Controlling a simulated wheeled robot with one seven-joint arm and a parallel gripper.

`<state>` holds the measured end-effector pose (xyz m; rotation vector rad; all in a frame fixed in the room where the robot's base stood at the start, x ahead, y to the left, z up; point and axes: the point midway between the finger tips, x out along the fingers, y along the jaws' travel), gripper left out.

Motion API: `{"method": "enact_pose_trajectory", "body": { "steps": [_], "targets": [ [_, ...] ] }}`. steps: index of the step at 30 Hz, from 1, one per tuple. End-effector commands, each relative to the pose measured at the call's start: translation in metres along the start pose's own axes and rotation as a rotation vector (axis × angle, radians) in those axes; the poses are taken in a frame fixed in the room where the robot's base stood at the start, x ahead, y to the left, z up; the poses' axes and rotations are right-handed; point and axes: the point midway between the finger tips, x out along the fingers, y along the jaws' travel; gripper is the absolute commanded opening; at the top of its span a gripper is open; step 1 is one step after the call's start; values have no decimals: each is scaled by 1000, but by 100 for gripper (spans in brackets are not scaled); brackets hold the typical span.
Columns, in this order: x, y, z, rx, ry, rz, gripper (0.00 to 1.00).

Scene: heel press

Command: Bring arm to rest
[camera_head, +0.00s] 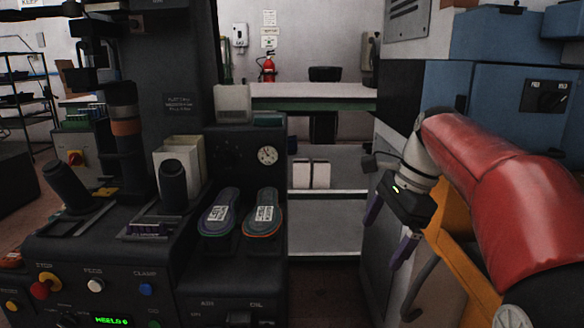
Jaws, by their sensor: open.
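My gripper (387,231) is at the right, at the end of my red arm, with its two purple-tipped fingers pointing down. The fingers are spread apart with nothing between them. It hangs in the air to the right of the heel press (130,262), clear of it in the picture. Two insoles or shoe forms with white labels sit side by side on the press, a left one (219,214) and a right one (263,214). The press's green display (111,321) is lit.
A blue machine (505,100) and an orange frame (446,240) stand close behind my arm at the right. A bench with a pale top (310,91) is at the back, with a red fire extinguisher (268,70) beyond. Open floor shows between press and right-hand machine.

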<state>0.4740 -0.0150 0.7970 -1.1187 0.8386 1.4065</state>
Motion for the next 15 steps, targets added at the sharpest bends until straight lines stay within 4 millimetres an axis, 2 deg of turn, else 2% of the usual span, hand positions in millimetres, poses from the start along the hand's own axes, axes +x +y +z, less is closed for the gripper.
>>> {"method": "enact_pose_trajectory", "body": {
  "steps": [8, 11, 15],
  "targets": [
    [13, 40, 18, -265, 114, -44, 100],
    [20, 61, 23, -408, 175, -60, 100],
    [40, 106, 27, -696, 295, -79, 100]
  ]
}}
